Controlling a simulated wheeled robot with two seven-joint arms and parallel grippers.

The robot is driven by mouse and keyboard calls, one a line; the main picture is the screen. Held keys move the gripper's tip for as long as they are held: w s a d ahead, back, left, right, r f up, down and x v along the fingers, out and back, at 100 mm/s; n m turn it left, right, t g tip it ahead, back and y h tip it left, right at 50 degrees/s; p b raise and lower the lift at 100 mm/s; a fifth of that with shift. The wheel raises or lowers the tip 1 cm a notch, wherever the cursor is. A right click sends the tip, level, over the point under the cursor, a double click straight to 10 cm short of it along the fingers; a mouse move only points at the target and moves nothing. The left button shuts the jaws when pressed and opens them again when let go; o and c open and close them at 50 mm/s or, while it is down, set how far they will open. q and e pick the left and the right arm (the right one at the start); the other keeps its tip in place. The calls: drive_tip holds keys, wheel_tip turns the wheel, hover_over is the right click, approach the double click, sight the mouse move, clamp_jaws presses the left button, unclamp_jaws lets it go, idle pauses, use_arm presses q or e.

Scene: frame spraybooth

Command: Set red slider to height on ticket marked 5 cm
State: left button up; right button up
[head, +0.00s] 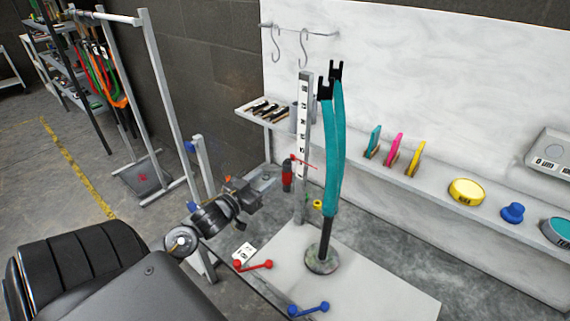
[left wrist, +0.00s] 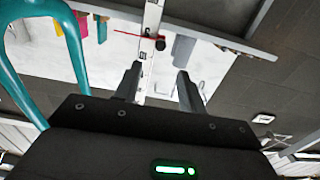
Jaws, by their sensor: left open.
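The red slider (head: 288,176) sits on an upright white post with dark scale marks (head: 303,120), its thin red pointer reaching across the scale. In the left wrist view the slider (left wrist: 154,42) lies beyond my fingertips, roughly between their lines. My left gripper (head: 268,182) is open and empty, just left of the slider in the head view; in the left wrist view its fingers (left wrist: 159,78) stand apart with the post between them in the picture. I cannot tell any contact. A white ticket (head: 243,252) lies low near the red lever; its dark marks are too small to read surely.
A teal fork (head: 336,150) stands upright right of the post on a round base (head: 323,260). A red lever (head: 253,265) and blue lever (head: 308,310) lie in front. A shelf (head: 440,190) with colored items runs along the white wall. A grey rack (head: 160,90) stands left.

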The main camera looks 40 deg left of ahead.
sight(287, 162)
use_arm(q)
drive_tip(key=w+p, duration=0.1)
drive_tip(key=w, duration=0.7)
drive_tip(key=shift+w+a, duration=0.15)
drive_tip(key=shift+w, duration=0.2)
drive_tip(key=shift+w+p, duration=0.35)
drive_tip(key=shift+w, duration=0.5)
clamp_jaws()
